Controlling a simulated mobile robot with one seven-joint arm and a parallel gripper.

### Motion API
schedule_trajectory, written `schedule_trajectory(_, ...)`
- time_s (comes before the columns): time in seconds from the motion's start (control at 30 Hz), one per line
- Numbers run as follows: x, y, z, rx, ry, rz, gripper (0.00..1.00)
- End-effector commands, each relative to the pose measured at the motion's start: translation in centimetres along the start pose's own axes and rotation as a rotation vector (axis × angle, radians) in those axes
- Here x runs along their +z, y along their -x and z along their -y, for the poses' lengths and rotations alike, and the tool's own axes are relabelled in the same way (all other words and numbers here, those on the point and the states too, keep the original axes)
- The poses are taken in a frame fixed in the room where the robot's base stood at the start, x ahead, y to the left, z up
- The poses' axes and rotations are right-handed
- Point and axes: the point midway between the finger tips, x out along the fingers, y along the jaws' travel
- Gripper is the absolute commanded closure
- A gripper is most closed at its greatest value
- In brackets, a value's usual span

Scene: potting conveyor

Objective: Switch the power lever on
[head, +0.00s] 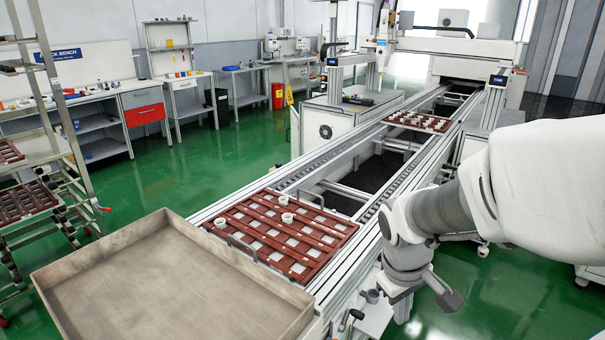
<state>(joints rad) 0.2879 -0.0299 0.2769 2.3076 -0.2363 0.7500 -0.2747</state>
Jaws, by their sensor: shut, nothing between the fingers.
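My arm comes in from the right and bends down beside the conveyor's near right side. My gripper (448,300) is at its lower end, small and dark in the head view, shut with nothing in it. A dark handle (350,319), which may be the power lever, sticks out at the conveyor's near end, left of my gripper and apart from it. I cannot tell its on or off position. A grey round part (372,297) sits just right of this handle, on a light bracket (374,318).
A red-brown tray (254,241) with a few white cups lies on the conveyor (330,170); another tray (418,121) is farther along. A large empty metal bin (150,285) stands at the near left. A rack (62,120) stands far left. Green floor is open left of the conveyor.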

Motion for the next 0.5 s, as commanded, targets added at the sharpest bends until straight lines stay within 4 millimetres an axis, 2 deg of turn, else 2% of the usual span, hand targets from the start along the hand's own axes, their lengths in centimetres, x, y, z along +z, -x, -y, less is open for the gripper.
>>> schedule_trajectory(0.03,-0.2,-2.0,0.1,-0.018,0.027,0.020,1.00)
schedule_trajectory(0.27,-1.3,-8.6,1.0,-0.103,0.161,0.064,1.00)
schedule_trajectory(0.5,-2.2,-15.3,2.8,-0.223,0.284,0.062,1.00)
